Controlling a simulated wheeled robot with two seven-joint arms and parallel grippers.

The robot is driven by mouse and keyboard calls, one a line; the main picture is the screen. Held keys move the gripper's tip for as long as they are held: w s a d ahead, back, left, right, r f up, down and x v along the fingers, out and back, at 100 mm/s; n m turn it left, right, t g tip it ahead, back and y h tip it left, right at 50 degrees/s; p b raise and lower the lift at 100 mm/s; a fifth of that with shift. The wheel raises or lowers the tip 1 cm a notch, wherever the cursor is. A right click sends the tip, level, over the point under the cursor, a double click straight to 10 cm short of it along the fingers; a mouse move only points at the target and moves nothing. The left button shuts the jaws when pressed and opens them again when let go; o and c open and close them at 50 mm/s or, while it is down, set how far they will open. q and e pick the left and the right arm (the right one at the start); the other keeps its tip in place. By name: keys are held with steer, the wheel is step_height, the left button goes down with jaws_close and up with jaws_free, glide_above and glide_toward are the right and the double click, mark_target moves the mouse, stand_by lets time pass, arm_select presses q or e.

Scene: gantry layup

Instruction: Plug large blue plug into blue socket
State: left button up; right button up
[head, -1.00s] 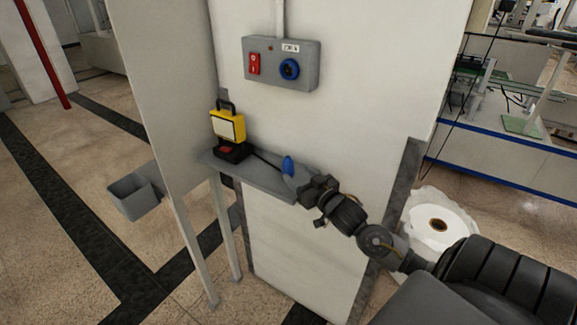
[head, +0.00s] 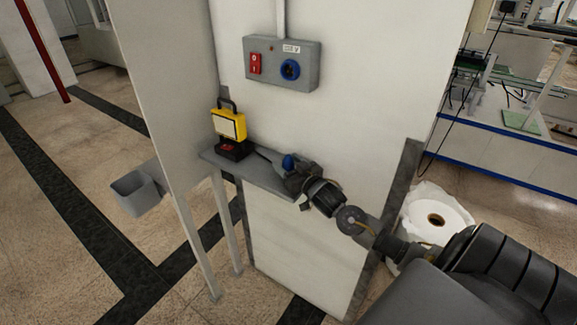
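The blue plug (head: 288,162) is near the right part of the grey shelf, at the tip of my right gripper (head: 294,173). A dark cable runs from it left toward the yellow work lamp (head: 229,124). My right gripper is small and dark here; its fingers overlap the plug, and I cannot tell whether they are closed on it. The blue socket (head: 290,69) is on the grey wall box (head: 265,79), above the plug, with nothing in it. My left gripper is not in view.
The grey shelf (head: 212,158) juts from the white wall panel and carries the lamp on its black base. A red switch (head: 255,63) is left of the socket.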

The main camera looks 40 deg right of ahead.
steer(key=c, duration=0.9)
